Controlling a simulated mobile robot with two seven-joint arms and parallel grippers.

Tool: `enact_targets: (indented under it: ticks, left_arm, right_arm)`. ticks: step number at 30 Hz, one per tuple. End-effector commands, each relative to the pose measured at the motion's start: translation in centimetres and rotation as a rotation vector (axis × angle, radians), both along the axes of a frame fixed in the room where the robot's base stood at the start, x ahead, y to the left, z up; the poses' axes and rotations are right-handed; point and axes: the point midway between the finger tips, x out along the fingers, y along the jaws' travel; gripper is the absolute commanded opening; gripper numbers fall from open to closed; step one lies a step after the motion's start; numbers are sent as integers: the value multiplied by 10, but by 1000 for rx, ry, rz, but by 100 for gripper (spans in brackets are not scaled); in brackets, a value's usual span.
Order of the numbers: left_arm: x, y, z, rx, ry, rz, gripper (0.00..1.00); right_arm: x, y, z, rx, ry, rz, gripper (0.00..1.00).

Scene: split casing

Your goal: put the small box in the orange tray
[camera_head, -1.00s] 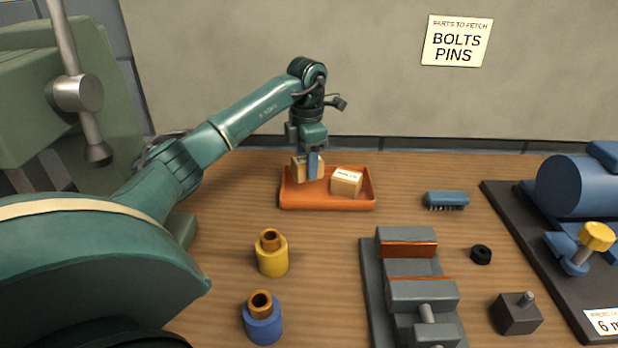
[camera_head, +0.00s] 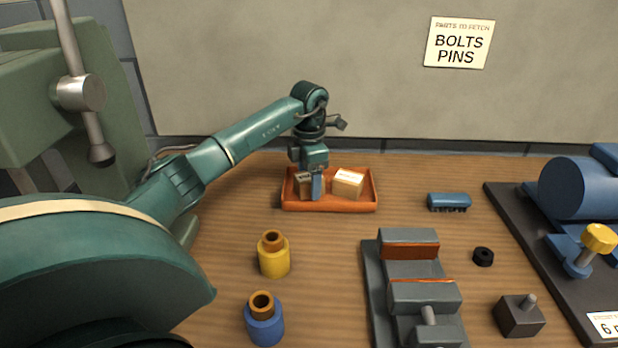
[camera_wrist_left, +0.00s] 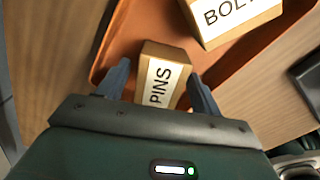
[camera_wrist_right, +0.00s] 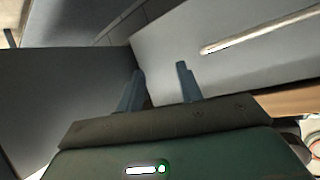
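The small box labelled PINS (camera_wrist_left: 162,78) is in the orange tray (camera_head: 330,207), at its left side. In the head view it shows as a tan box (camera_head: 303,186), partly hidden by my left gripper (camera_head: 313,190). In the left wrist view my left gripper (camera_wrist_left: 159,72) has its fingers apart on either side of the box. A gap shows at the left finger; contact on the right is unclear. My right gripper (camera_wrist_right: 160,72) is open and empty in the right wrist view and is out of the head view.
A second box, labelled BOLTS (camera_wrist_left: 232,14), sits in the tray's right part, beside the small box (camera_head: 348,183). A yellow cylinder (camera_head: 274,258), blue cylinder (camera_head: 264,322), grey vise (camera_head: 412,292) and blue brush (camera_head: 449,202) stand on the bench. Bare wood lies around the tray.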

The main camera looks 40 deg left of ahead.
Motion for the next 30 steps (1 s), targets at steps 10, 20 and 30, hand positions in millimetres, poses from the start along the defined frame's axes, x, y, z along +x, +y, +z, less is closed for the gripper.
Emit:
enact_targets:
  ticks: [10,20,30]
  left_arm:
    - [1,0,8,1,-3,0,67]
    - [1,0,62,-1,-4,-1,67]
    - [0,0,78,-1,0,0,67]
  right_arm:
    - [0,0,1,0,0,0,36]
    - [0,0,2,-1,0,0,36]
    - [0,0,2,-2,-1,1,36]
